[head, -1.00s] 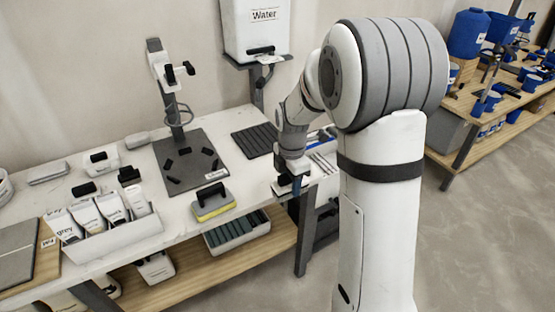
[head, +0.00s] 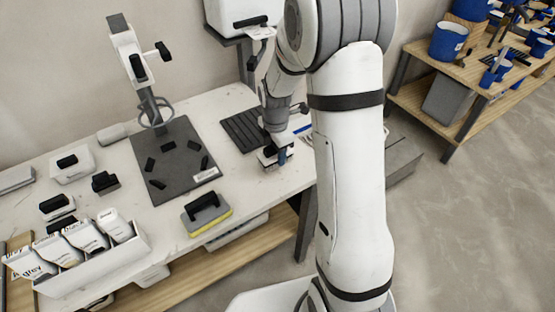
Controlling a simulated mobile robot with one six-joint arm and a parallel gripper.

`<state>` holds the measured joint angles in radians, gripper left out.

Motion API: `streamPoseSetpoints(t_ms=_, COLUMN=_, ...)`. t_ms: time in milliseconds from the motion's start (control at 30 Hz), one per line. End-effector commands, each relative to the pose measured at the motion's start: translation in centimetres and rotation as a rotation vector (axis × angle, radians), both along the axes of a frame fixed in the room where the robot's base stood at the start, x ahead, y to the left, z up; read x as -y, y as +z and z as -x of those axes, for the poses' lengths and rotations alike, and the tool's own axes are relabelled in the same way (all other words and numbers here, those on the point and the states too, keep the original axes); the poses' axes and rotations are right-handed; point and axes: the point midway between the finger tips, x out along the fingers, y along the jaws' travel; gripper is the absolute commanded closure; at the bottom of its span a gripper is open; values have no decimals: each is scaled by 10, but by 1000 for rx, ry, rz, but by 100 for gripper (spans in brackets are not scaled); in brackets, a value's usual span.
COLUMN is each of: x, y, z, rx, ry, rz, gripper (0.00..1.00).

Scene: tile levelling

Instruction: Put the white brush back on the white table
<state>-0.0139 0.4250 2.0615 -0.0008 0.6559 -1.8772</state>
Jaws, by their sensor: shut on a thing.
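My gripper (head: 273,156) is over the right end of the white table (head: 235,180), pointing down. It is shut on a small white and dark thing, which I take to be the white brush (head: 268,161). The fingers and wrist hide most of it. It is close to the tabletop, but I cannot tell whether it touches.
A black ribbed mat (head: 243,131) lies left of my gripper. A yellow-edged sponge float (head: 207,213) is near the front edge, with a dark board (head: 172,165) behind it. Bare tabletop lies between the float and my gripper. A box of bags (head: 95,262) stands at left.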

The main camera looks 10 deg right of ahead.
Motion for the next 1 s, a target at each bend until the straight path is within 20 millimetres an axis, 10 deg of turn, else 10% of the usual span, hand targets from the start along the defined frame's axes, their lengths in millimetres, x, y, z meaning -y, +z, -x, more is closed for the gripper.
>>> streamPoseSetpoints(t_ms=733, x=1, y=-46, z=0, rx=2, ry=-3, rz=0, gripper=84)
streamPoseSetpoints(t_ms=767, x=2, y=-45, z=0, rx=2, ry=-3, rz=0, gripper=52)
streamPoseSetpoints(t_ms=1000, x=2, y=-44, z=0, rx=1, ry=-4, rz=0, gripper=33)
